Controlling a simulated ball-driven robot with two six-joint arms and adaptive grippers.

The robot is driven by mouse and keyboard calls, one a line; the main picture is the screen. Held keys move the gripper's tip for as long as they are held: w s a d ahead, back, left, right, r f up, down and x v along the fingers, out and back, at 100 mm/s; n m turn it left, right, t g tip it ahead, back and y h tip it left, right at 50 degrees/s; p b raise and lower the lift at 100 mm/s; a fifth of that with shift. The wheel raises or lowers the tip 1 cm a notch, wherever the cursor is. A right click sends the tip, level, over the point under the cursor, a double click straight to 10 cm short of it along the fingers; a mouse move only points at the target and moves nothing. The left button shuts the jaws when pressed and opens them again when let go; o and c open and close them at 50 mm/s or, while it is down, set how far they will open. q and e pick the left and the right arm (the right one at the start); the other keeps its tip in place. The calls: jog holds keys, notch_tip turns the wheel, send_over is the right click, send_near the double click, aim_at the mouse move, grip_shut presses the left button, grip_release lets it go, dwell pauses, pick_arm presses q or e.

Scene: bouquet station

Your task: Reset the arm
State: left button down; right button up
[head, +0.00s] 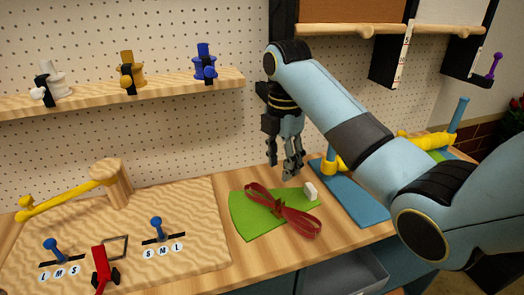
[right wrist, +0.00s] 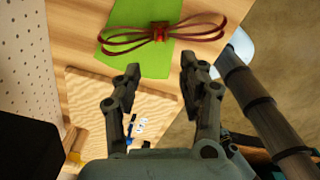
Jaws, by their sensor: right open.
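My right arm (head: 345,120) reaches in from the right in the head view. Its gripper (head: 285,168) points down above the worktable, behind and above a red ribbon bow (head: 282,210) on a green mat (head: 245,222). In the right wrist view the gripper (right wrist: 160,75) has its two fingers apart with nothing between them. The bow (right wrist: 160,32) and green mat (right wrist: 150,65) lie beyond the fingertips there. My left gripper is not in view.
A wooden board (head: 190,235) with blue levers and a yellow-handled post (head: 110,180) fills the left. A shelf (head: 150,92) with several spools hangs on the pegboard. A blue mat (head: 355,195) lies right of the green one. A grey bin (head: 345,275) sits below the table edge.

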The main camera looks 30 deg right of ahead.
jog(key=s+a+f+m+t, duration=0.15)
jog(key=s+f+m, duration=0.35)
jog(key=s+m, duration=0.5)
jog(key=s+a+r+m+t, duration=0.25)
jog(key=s+m, duration=0.65)
jog(key=s, duration=0.7)
notch_tip(320, 180, down, 36)
jog(key=s+d+g+h+b, duration=0.1)
jog(key=s+d+g+b, duration=0.1)
jog(key=b, duration=0.8)
jog(key=s+f+b, duration=0.4)
jog(key=s+f, duration=0.5)
jog(key=f, duration=0.2)
jog(key=s+d+f+g+b, duration=0.1)
jog(key=s+f+b, duration=0.3)
jog(key=s+f, duration=0.5)
notch_tip(320, 180, down, 3)
jog(key=shift+d+f, duration=0.15)
